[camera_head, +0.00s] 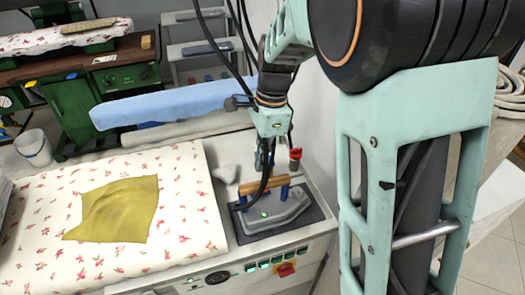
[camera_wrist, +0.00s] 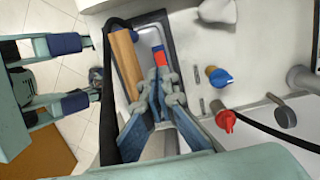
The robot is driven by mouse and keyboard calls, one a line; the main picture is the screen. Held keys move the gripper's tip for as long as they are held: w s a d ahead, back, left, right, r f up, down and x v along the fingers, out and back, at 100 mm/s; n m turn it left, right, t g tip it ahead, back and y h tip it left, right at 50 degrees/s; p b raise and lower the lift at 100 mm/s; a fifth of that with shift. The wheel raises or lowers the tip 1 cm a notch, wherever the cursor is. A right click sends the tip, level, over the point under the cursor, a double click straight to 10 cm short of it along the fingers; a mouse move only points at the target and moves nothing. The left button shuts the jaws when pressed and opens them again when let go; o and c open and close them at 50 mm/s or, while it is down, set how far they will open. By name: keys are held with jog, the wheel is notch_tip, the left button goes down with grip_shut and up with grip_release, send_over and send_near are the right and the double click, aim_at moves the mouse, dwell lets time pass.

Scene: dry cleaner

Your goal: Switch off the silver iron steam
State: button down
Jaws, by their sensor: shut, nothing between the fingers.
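The silver iron (camera_head: 290,207) rests on a dark pad (camera_head: 243,224) at the right end of the ironing table, with a wooden handle (camera_head: 262,186) and a green light lit on its body. In the wrist view its wooden handle (camera_wrist: 125,62) is left of my fingers. My gripper (camera_head: 265,168) points down at the handle's far side, shut and empty; its fingers also show in the wrist view (camera_wrist: 161,74). A small red and blue piece (camera_wrist: 159,57) shows right at the fingertips. I cannot tell whether they touch it, or whether it belongs to the iron.
A red valve (camera_wrist: 226,120) and a blue valve (camera_wrist: 220,77) stand close to my gripper. A black hose runs beside the iron. A mustard cloth (camera_head: 115,210) lies on the floral ironing cover (camera_head: 190,165). The front panel has green switches and a red knob (camera_head: 286,269).

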jog(key=f, duration=0.5)
jog(key=a+f, duration=0.1)
jog(key=f, duration=0.2)
jog(key=shift+s, duration=0.1)
jog(key=shift+s+a+f, duration=0.1)
jog(key=shift+f, duration=0.1)
jog(key=shift+s+a+p, duration=0.1)
jog(key=shift+p, duration=0.2)
jog(key=shift+f, duration=0.3)
jog(key=shift+d, duration=0.85)
jog(key=shift+w, duration=0.2)
jog(key=shift+r, duration=0.1)
